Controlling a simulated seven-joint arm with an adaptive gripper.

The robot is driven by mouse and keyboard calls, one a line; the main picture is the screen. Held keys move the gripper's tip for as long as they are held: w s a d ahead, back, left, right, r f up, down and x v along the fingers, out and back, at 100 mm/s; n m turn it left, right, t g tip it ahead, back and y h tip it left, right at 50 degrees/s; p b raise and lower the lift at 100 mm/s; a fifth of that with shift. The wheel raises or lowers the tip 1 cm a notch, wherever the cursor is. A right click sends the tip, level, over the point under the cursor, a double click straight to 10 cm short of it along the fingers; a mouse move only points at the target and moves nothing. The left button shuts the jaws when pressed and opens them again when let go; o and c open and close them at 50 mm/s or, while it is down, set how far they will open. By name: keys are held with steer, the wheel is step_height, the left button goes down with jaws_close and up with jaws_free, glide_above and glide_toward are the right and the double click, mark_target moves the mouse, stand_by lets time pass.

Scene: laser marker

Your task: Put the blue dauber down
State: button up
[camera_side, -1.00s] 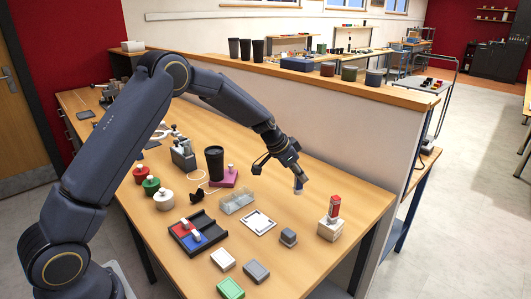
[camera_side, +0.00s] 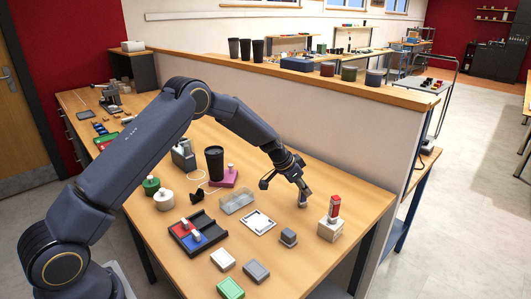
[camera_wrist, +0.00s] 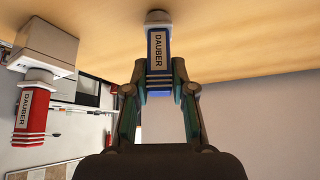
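The blue dauber (camera_wrist: 157,50) stands between the two fingers of my gripper (camera_wrist: 160,80) in the wrist view, its label facing the camera. The fingers press on both its sides near the end away from the table. Its pale round foot points at the wooden table and seems to meet it, though a small gap cannot be ruled out. In the side view my gripper (camera_side: 303,190) is low over the table's right part, left of the red dauber (camera_side: 334,207); the blue dauber is mostly hidden there.
The red dauber stands on a white block (camera_side: 330,230), close to my gripper. A grey block (camera_side: 288,237) and a white framed plate (camera_side: 259,222) lie nearer the camera. A clear tray (camera_side: 237,201) is to the left. The partition wall rises behind.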

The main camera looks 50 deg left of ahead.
steer(key=o, duration=0.3)
steer(key=shift+o, duration=0.2)
steer(key=shift+r, duration=0.15)
steer(key=s+d+r+n, duration=0.1)
steer(key=s+d+r, duration=0.1)
steer(key=s+r, duration=1.9)
steer(key=s+r+n+y, duration=0.2)
steer(key=s+n, duration=0.1)
steer(key=s, duration=1.8)
steer(key=shift+a+y, duration=0.25)
steer(key=shift+y, duration=0.05)
